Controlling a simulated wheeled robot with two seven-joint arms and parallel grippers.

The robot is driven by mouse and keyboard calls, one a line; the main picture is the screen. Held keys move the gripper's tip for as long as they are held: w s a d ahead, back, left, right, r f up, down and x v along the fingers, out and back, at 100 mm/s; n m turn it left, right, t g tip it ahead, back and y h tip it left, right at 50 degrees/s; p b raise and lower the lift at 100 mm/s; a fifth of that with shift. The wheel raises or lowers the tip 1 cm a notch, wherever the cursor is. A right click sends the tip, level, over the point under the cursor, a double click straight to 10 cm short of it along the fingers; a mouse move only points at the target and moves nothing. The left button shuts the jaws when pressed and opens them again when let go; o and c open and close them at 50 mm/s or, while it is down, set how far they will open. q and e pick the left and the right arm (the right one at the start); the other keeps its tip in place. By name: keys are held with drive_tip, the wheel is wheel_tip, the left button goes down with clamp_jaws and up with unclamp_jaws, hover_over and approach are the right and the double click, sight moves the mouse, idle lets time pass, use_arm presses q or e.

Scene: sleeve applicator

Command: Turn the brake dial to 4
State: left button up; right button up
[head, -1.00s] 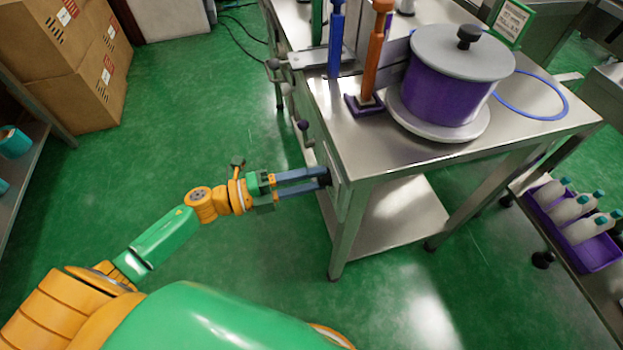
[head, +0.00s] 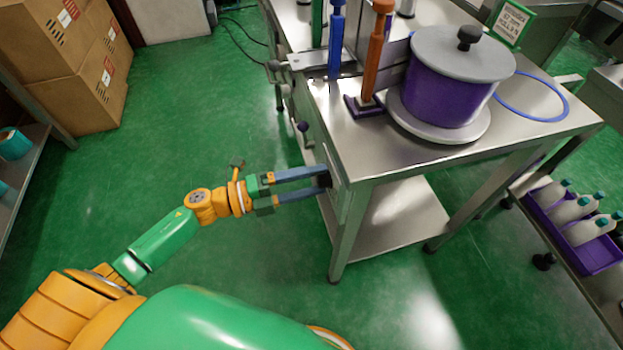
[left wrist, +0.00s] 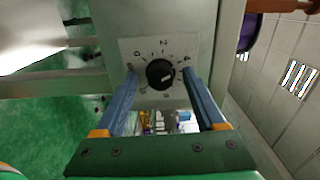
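The brake dial (left wrist: 160,73) is a round black knob on a pale plate (left wrist: 128,50) with printed numbers and tick marks. In the left wrist view a 2 shows above the knob and a 0 to its left. A small light mark shows on the knob; I cannot tell which number it points at. My left gripper (left wrist: 160,77) is open, one blue finger on each side of the knob, with gaps between. In the head view my left gripper (head: 325,180) reaches the table's side, and the dial is a small dark spot there. My right gripper is not in view.
The steel table (head: 365,150) carries a purple drum (head: 445,90) with a grey lid, an orange-handled post (head: 376,50) and a blue ring (head: 532,115). A purple crate of bottles (head: 597,255) stands at right. Cardboard boxes (head: 85,90) stand at back left. The green floor between is clear.

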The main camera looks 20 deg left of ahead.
use_arm(q)
drive_tip(key=v, duration=0.7)
drive_tip(key=shift+b, duration=0.3)
